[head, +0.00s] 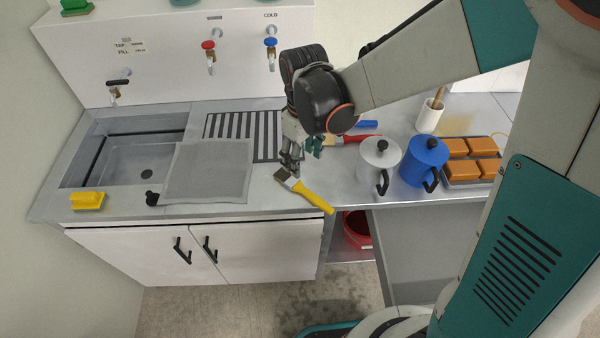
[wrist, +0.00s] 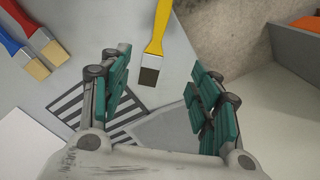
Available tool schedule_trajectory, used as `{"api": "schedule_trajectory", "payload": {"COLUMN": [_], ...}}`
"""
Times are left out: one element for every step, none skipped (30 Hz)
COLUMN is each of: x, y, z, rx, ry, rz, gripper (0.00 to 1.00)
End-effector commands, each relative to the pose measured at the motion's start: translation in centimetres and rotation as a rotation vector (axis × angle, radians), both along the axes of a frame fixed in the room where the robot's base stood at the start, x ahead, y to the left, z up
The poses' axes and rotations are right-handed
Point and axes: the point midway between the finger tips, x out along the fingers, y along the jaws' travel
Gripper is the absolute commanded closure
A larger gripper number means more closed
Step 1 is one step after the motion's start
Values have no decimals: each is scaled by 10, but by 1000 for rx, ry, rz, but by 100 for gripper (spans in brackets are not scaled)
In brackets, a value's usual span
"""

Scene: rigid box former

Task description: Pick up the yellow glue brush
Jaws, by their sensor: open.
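The yellow glue brush (head: 314,196) lies on the metal counter near its front edge, dark bristles toward my gripper and handle pointing to the front right. In the wrist view the yellow glue brush (wrist: 157,38) enters from the top, its bristles ahead of the gap between the fingers. My gripper (head: 291,163) is open and empty, pointing down just behind the bristle end. In the wrist view my gripper (wrist: 158,78) shows its green finger pads spread apart. No contact with the brush shows.
A red brush (head: 346,138) and a blue brush (head: 366,124) lie behind. A white pot (head: 379,160) and a blue pot (head: 424,158) stand to the right. A grey mesh panel (head: 208,172) lies left, by the sink (head: 146,160). The counter drops off in front.

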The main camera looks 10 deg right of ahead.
Motion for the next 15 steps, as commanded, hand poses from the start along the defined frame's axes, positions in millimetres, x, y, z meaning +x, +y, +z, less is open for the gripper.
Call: {"api": "schedule_trajectory", "payload": {"x": [0, 0, 0, 0, 0, 0, 0, 0, 0, 0, 0, 0, 0, 0, 0], "y": [0, 0, 0, 0, 0, 0, 0, 0, 0, 0, 0, 0, 0, 0, 0], "z": [0, -1, -2, -3, -5, -8, -11, -15, -20, -25, -29, -36, -41, -45, -52], "rx": [0, 0, 0, 0, 0, 0, 0, 0, 0, 0, 0, 0, 0, 0, 0], "ry": [0, 0, 0, 0, 0, 0, 0, 0, 0, 0, 0, 0, 0, 0, 0], "rz": [0, 0, 0, 0, 0, 0, 0, 0, 0, 0, 0, 0, 0, 0, 0], "gripper": [43, 43, 43, 43, 43, 43, 43, 43, 43, 43, 43, 43, 43, 43, 43]}}
